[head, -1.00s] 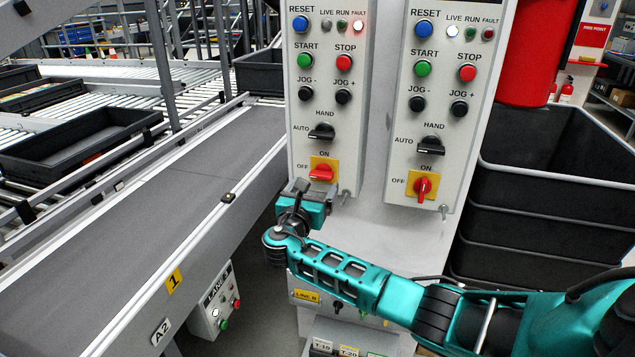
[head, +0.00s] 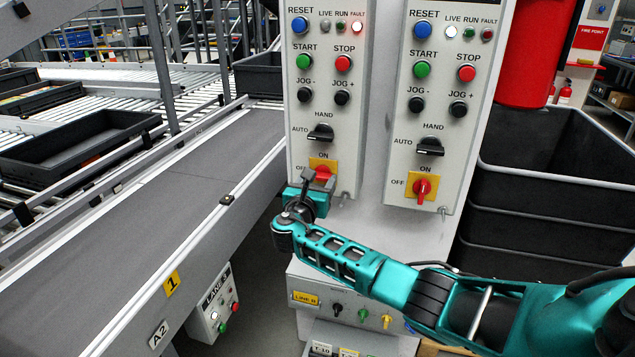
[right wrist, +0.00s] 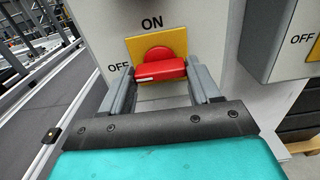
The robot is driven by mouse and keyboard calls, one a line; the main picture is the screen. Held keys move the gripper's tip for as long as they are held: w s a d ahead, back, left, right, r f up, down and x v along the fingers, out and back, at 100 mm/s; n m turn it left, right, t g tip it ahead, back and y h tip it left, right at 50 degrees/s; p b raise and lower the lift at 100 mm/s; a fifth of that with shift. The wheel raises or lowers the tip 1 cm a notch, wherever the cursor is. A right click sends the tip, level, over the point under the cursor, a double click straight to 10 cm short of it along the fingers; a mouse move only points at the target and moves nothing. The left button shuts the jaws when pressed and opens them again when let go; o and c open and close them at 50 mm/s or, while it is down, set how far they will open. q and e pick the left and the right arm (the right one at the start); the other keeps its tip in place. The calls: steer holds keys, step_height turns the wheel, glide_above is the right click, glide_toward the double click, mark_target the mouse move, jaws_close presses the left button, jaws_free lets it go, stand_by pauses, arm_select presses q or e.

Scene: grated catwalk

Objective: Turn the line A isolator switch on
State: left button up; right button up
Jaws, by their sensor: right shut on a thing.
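The left panel (head: 328,90) carries a red rotary isolator handle on a yellow plate (head: 316,166), marked ON above and OFF at left. In the right wrist view the red handle (right wrist: 160,70) lies level, crosswise to the ON mark. My right gripper (head: 316,182) is shut on this handle, one finger at each end; in the head view it hides most of it. The right panel (head: 440,100) has a similar red handle (head: 422,188), standing upright. No line A name shows on either panel. My left gripper is not in view.
Black AUTO/HAND selectors (head: 320,134) and push buttons sit above the isolators. A lower box (head: 350,312) is labelled LINE B. A conveyor (head: 130,230) runs along the left. Stacked black crates (head: 560,200) stand at the right.

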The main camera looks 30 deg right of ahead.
steer(key=c, duration=0.5)
steer(key=shift+o, duration=0.2)
